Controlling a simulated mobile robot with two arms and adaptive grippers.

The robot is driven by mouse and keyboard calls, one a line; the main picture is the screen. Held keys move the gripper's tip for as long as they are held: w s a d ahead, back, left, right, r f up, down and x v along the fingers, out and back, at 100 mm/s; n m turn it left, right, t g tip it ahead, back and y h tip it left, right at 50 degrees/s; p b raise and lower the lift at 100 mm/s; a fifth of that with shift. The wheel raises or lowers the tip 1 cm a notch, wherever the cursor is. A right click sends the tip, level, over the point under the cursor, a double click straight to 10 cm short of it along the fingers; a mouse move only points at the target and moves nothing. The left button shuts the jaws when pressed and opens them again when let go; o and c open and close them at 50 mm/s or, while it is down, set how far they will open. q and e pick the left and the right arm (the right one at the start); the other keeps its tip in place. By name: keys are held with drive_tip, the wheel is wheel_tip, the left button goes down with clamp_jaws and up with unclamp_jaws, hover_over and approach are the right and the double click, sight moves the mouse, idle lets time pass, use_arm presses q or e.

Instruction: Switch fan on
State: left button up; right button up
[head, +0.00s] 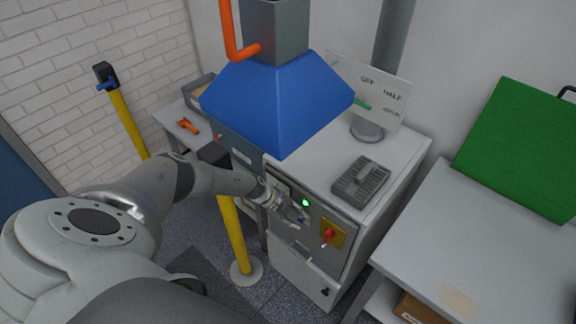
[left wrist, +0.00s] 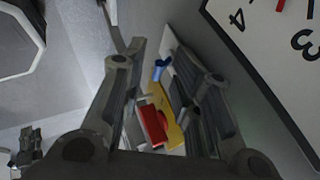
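My left gripper (head: 292,212) is at the front panel of the grey and white cabinet (head: 345,228), below the blue hood (head: 275,100). Its fingers are apart and empty in the left wrist view (left wrist: 165,75). A red rotary handle (head: 328,236) on a yellow plate (head: 336,229) is right of the gripper. The red handle (left wrist: 153,125) also shows between the fingers, with a small blue part (left wrist: 159,68) farther up. A green lit lamp (head: 305,202) is just above the gripper. Part of the panel is hidden behind it; I cannot tell which control is the fan switch.
A dial face with numbers (left wrist: 285,50) fills the upper right of the wrist view. A sign (head: 375,92) reading OFF and HALF and a grey ribbed block (head: 361,182) stand on the cabinet. Yellow posts (head: 232,235) stand left. A white bench (head: 480,245) is right.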

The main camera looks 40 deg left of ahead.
use_arm(q)
drive_tip(key=v, duration=0.7)
drive_tip(key=shift+s+r, duration=0.2)
drive_tip(key=shift+s, duration=0.05)
drive_tip(key=shift+a, duration=0.15)
idle(0.4)
